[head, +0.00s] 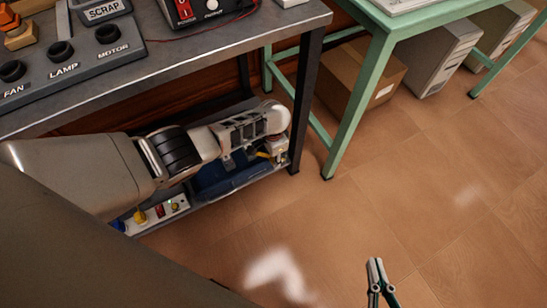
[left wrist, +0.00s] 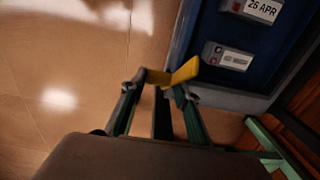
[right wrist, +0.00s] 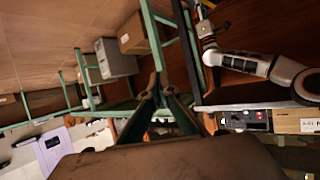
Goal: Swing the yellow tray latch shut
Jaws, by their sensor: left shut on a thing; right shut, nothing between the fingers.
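The yellow latch (left wrist: 184,72) sits at the near corner of the blue tray (left wrist: 188,40) in the left wrist view. A small yellow part of it (head: 264,154) shows in the head view. My left gripper (left wrist: 160,84) is shut on the yellow latch, with its fingertips at the latch's ends. In the head view my left arm covers much of the tray (head: 228,181) on the low shelf, and the left fingers are mostly hidden. My right gripper (head: 376,270) is shut and empty above the floor. It also shows shut in the right wrist view (right wrist: 160,92).
The steel workbench (head: 200,72) stands above the low shelf, and its dark leg (head: 306,100) is just right of my left wrist. A green table (head: 352,105), a cardboard box (head: 356,75) and grey computer cases (head: 437,58) stand further right. The tiled floor in front is clear.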

